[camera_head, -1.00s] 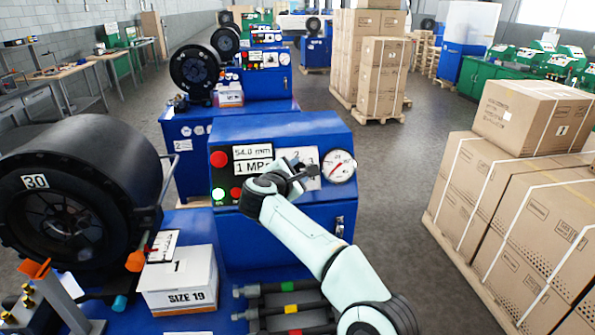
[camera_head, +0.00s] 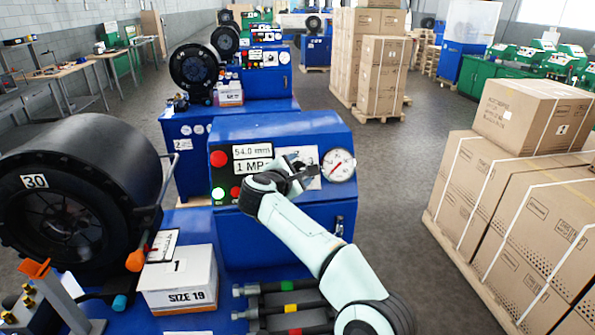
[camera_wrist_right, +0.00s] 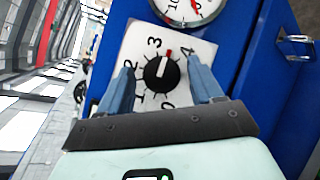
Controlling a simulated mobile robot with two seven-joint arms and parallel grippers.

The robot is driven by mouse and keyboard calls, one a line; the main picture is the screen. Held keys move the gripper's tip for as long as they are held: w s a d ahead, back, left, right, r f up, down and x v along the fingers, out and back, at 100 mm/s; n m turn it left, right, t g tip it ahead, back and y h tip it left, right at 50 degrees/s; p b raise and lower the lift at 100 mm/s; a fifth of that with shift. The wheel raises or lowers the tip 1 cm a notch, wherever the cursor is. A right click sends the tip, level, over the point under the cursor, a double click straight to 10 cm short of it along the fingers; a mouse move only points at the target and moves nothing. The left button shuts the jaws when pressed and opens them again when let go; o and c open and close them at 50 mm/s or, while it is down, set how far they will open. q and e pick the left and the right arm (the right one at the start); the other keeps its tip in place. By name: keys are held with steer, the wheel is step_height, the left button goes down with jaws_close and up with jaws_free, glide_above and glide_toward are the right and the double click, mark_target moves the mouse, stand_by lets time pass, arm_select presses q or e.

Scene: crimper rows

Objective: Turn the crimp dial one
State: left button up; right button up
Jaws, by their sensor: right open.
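The crimp dial (camera_wrist_right: 161,75) is a black round knob on a white plate (camera_wrist_right: 137,42) with numbers around it, in the right wrist view. Its red mark lies between the 3 and the 4. My right gripper (camera_wrist_right: 164,72) is open, with one finger on either side of the knob; I cannot tell whether they touch it. In the head view my right gripper (camera_head: 305,175) is in front of the blue machine's panel and hides the dial. The left gripper is not in view.
A pressure gauge (camera_head: 338,165) sits right of the dial; a display (camera_head: 252,151) reading 54.0 mm and red and green buttons sit left. A black crimp head (camera_head: 75,190) and a SIZE 19 box (camera_head: 178,285) are at left. Boxes (camera_head: 530,200) stand at right.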

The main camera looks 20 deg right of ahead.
arm_select(q)
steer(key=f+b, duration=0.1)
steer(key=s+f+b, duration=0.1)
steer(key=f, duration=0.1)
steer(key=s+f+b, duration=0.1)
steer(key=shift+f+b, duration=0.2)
steer(key=shift+b, duration=0.2)
arm_select(e)
steer(key=v, duration=1.3)
steer(key=shift+s, duration=0.15)
steer(key=shift+f, duration=0.1)
